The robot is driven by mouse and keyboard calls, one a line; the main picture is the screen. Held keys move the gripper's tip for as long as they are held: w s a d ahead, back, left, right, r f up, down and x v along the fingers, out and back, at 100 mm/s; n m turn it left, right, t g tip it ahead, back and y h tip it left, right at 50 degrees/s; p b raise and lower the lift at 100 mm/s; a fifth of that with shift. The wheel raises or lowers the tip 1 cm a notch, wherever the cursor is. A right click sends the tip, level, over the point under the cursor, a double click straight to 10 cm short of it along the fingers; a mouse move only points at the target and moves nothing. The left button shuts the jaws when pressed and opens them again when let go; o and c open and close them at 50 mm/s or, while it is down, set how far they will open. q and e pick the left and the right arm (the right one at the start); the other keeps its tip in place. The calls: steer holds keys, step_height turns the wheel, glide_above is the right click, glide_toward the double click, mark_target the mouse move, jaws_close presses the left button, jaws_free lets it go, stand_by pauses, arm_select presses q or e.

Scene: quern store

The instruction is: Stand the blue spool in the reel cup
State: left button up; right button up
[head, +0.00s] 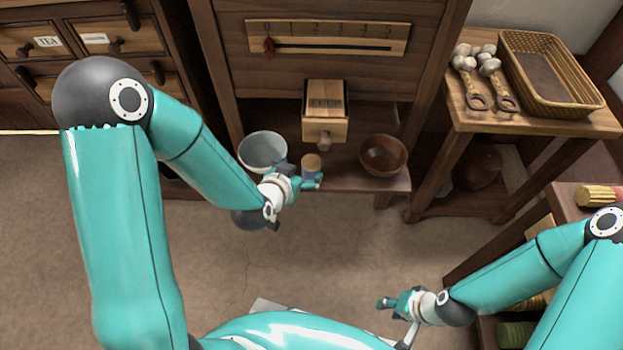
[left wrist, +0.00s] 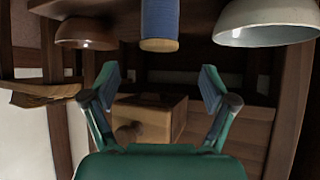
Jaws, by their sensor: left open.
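The blue spool (head: 312,174) has a pale wooden end and stands upright on the ledge of the dark wooden cabinet, between two bowls. My left gripper (head: 300,176) is at the spool's left side in the head view. In the left wrist view the spool (left wrist: 160,22) shows at the top, upside down, centred between the open fingers (left wrist: 160,84) and beyond their tips. I cannot tell whether a finger touches it. My right gripper (head: 388,303) is low at the right, away from the spool; its finger opening is unclear. I cannot make out which thing is the reel cup.
A grey-white bowl (head: 263,149) stands left of the spool and a brown bowl (head: 383,154) right of it. A small wooden drawer (head: 325,127) juts out behind the spool. A side table holds a wicker basket (head: 592,104). A shelf at right holds a yellow roll (head: 597,196).

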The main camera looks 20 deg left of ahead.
mark_target(309, 165)
arm_select(q)
steer(key=shift+w+d+f+b, duration=0.1)
steer(key=shift+w+f+b, duration=0.1)
steer(key=shift+f+b, duration=0.15)
steer(key=shift+x, duration=1.2)
steer(key=shift+b+x, duration=0.6)
steer(key=shift+x, duration=2.05)
steer(key=shift+s+f, duration=0.1)
steer(key=shift+s, duration=0.05)
arm_select(e)
step_height(309, 165, down, 3)
arm_select(q)
steer(key=shift+c, duration=0.3)
steer(key=c, duration=1.3)
steer(key=shift+c, duration=0.2)
arm_select(e)
steer(key=shift+r, duration=0.1)
